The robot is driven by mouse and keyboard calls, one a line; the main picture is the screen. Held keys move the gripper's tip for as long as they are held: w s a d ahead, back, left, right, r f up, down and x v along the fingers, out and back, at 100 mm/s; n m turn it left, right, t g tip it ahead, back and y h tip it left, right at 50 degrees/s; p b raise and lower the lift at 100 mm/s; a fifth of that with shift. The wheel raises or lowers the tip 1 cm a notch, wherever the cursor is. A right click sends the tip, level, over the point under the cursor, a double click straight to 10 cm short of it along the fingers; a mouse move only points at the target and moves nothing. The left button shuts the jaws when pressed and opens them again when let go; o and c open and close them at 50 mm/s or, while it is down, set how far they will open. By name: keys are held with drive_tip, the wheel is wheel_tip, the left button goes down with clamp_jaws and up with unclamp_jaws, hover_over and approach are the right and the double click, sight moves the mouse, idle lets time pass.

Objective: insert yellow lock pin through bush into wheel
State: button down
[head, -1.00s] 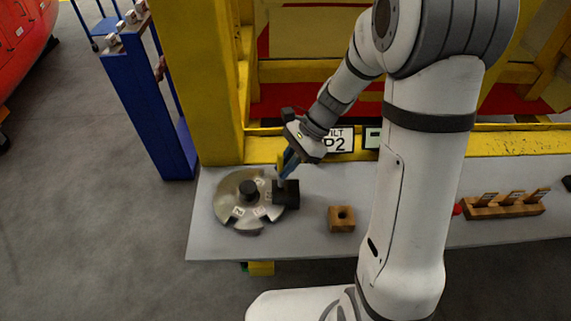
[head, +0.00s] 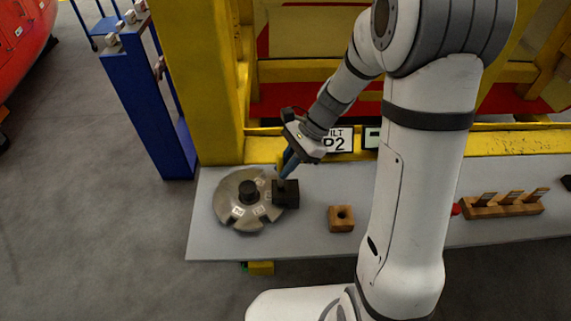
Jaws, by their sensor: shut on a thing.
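The wheel (head: 227,214) is a round silver-grey disc with slots in its edge and pale labels, lying flat at the left end of the table. A dark round hub (head: 248,191) stands at its middle. A black block (head: 287,196), which looks like the bush, sits over the wheel's right edge. My gripper (head: 285,174) points down and left with its blue fingers just above the block's top. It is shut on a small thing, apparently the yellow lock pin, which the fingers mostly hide. I cannot tell whether the pin is inside the block.
A wooden block with a hole (head: 341,218) stands right of the wheel. A wooden rack (head: 503,206) holding several pieces is at the right. My arm covers the table's middle.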

sight(286, 186)
drive_tip(key=shift+f+b, duration=2)
drive_tip(key=shift+f, duration=0.9)
drive_tip(key=c, duration=1.3)
unclamp_jaws()
drive_tip(key=shift+c, duration=0.2)
drive_tip(key=v, duration=0.8)
drive_tip(key=shift+b, duration=0.35)
drive_tip(key=s+d+r+n+t+h, duration=0.3)
drive_tip(key=s+r+n, duration=0.1)
drive_tip(key=s+n, duration=0.2)
drive_tip(key=s+d+r+n+t+h, duration=0.3)
drive_tip(key=s+d+r+n, duration=0.1)
drive_tip(key=s+n, duration=0.3)
drive_tip(key=shift+s+d+h, duration=0.2)
drive_tip(key=shift+s+h, duration=0.2)
drive_tip(key=shift+s, duration=0.7)
